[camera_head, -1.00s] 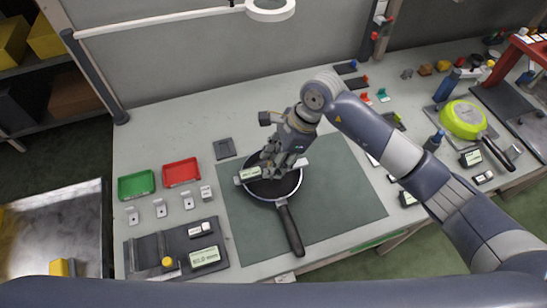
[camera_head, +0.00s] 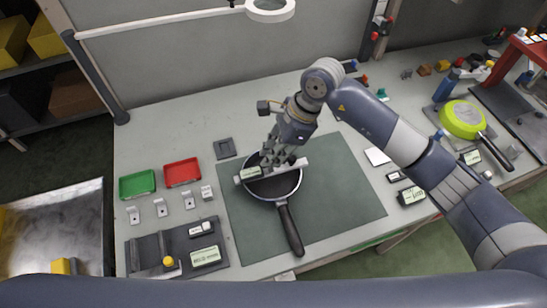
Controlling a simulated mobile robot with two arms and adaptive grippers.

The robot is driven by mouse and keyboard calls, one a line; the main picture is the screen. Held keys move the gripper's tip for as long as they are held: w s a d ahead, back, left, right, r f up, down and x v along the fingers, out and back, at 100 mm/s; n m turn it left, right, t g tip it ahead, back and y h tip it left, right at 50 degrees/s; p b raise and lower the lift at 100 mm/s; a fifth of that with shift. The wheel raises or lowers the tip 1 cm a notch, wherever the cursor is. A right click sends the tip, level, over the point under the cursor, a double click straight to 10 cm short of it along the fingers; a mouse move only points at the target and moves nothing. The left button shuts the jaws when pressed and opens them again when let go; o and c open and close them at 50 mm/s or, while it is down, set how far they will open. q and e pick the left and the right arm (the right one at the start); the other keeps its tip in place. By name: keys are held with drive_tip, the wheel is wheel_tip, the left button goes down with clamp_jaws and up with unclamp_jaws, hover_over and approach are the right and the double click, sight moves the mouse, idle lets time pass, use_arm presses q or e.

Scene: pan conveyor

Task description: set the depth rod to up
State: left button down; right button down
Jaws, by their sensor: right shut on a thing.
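A black frying pan (camera_head: 283,189) lies on the green mat with its handle toward me. A pale depth gauge (camera_head: 251,174) with a small display rests across the pan's rim. My right gripper (camera_head: 272,157) is just above the middle of the gauge, shut on what seems to be the upper end of the depth rod. The fingers hide the rod, so I cannot read its height. My left gripper is not in view.
Green (camera_head: 137,185) and red (camera_head: 182,172) trays and several small metal blocks lie left of the mat (camera_head: 345,195). A dark fixture board (camera_head: 206,236) is at front left. A lime pan (camera_head: 462,119) stands far right. The mat's right half is clear.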

drive_tip(key=shift+r, duration=0.35)
drive_tip(key=c, duration=1.5)
unclamp_jaws()
drive_tip(key=shift+c, duration=0.2)
drive_tip(key=v, duration=1.2)
drive_tip(key=shift+s, duration=0.1)
